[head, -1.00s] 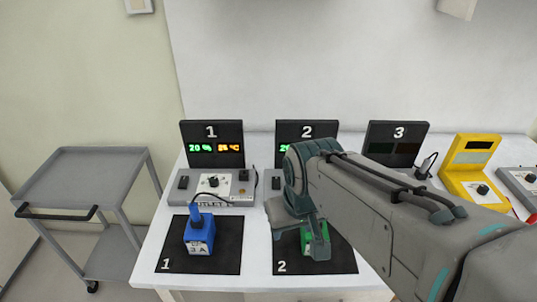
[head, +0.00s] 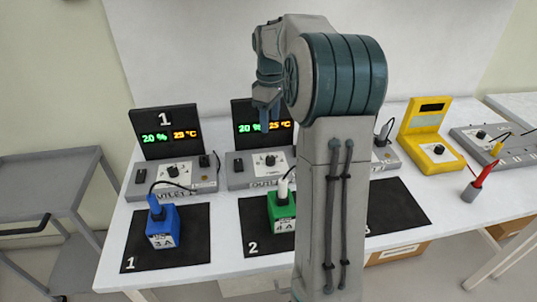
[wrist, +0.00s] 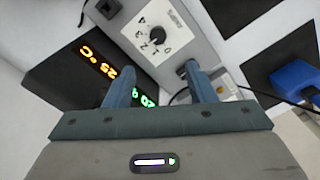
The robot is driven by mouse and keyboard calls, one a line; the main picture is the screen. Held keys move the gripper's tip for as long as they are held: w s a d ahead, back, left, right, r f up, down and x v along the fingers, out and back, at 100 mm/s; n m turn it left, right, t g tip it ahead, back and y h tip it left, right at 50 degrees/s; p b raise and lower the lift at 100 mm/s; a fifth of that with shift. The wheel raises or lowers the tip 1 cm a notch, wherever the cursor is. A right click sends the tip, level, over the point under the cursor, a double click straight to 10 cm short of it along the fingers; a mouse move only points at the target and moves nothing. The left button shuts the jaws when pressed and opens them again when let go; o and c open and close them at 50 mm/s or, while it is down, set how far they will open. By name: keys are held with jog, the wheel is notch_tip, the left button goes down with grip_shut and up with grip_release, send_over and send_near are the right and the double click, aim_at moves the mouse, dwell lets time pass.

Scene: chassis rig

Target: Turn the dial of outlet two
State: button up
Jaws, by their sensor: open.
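Outlet two (head: 243,178) is a grey box behind mat 2, with a black knob dial (head: 270,160) on a white plate. Its lit display (head: 252,112) stands behind it, showing green and orange figures. In the wrist view the dial (wrist: 157,38) has a number scale around it; its exact setting is unclear. My gripper (head: 264,118) is open and empty, above and behind the dial near the display. In the wrist view my open fingers (wrist: 162,72) straddle the space just below the dial, apart from it.
A green block (head: 282,212) with a white plug stands on mat 2. A blue block (head: 162,227) with a plug stands on mat 1, before outlet one (head: 165,183). My arm hides most of station three. A yellow device (head: 425,140) stands right; a grey cart (head: 45,180) left.

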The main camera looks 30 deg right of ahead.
aim_at(270, 158)
notch_tip(270, 158, down, 14)
jog(key=shift+w+d, duration=0.1)
jog(key=shift+d, duration=0.05)
dwell(0.4)
jog(key=c, duration=1)
